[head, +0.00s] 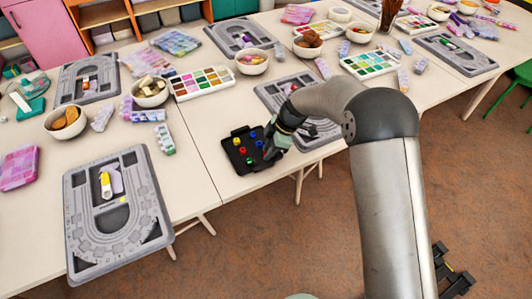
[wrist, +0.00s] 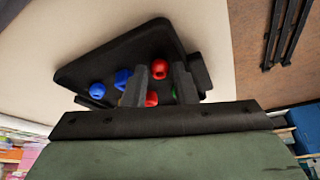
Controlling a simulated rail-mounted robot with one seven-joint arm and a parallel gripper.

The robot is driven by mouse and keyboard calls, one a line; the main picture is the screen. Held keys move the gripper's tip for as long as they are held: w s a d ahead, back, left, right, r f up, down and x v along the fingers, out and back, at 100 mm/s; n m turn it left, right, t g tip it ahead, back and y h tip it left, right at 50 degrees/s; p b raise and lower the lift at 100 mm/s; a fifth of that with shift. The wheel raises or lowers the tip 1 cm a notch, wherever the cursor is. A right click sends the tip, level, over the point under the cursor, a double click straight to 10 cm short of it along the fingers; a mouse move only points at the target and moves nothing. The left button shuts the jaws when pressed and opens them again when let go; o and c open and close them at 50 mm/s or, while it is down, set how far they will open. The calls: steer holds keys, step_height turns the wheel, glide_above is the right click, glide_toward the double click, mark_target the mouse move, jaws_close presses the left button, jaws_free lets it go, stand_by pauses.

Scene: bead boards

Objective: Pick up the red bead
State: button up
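A black tray (head: 236,162) lies near the front edge of the table with red, yellow, blue and green beads on it. The wrist view shows two red beads, one by the fingertips (wrist: 158,68) and one closer to the palm (wrist: 152,99); both appear in the gap between the fingers. My gripper (wrist: 162,70) is open, with its two black fingers apart. In the head view my gripper is over the tray's right side and hides part of it.
Blue beads (wrist: 97,90) and a partly hidden green bead (wrist: 173,92) are close to the fingers. A grey bead board (head: 80,215) lies left of the tray. Paint palettes (head: 202,82) and bowls stand behind. The table's front edge is just before the tray.

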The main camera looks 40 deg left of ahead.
steer(key=shift+f, duration=0.1)
jaws_close()
